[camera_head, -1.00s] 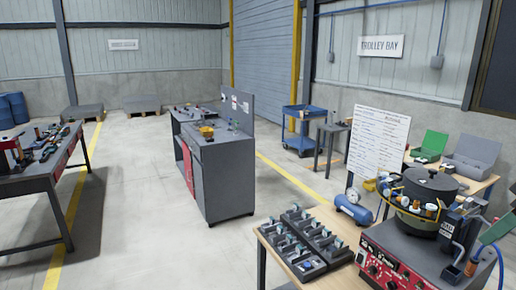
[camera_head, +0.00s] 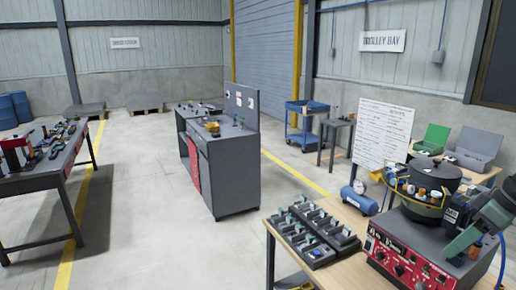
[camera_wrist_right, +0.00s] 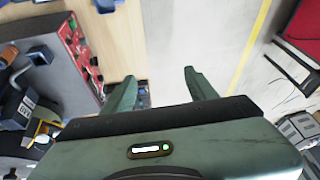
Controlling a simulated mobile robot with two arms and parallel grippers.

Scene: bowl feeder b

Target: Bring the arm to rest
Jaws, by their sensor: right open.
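My right gripper (camera_head: 456,247) comes in from the right edge of the head view, beside the bowl feeder (camera_head: 436,183) and over the right end of its red-fronted control unit (camera_head: 385,250). In the right wrist view its two green fingers (camera_wrist_right: 161,90) stand wide apart with nothing between them. Below them show the wooden table edge and pale floor. The red control panel (camera_wrist_right: 80,50) is at the left of that view. My left gripper is not in view.
Dark trays of small parts (camera_head: 318,232) lie on the wooden table, left of the feeder. A blue air tank (camera_head: 358,200) and a white board (camera_head: 382,135) stand behind. A grey cabinet (camera_head: 235,172) stands mid-floor, a workbench (camera_head: 40,182) at left. Open floor lies between.

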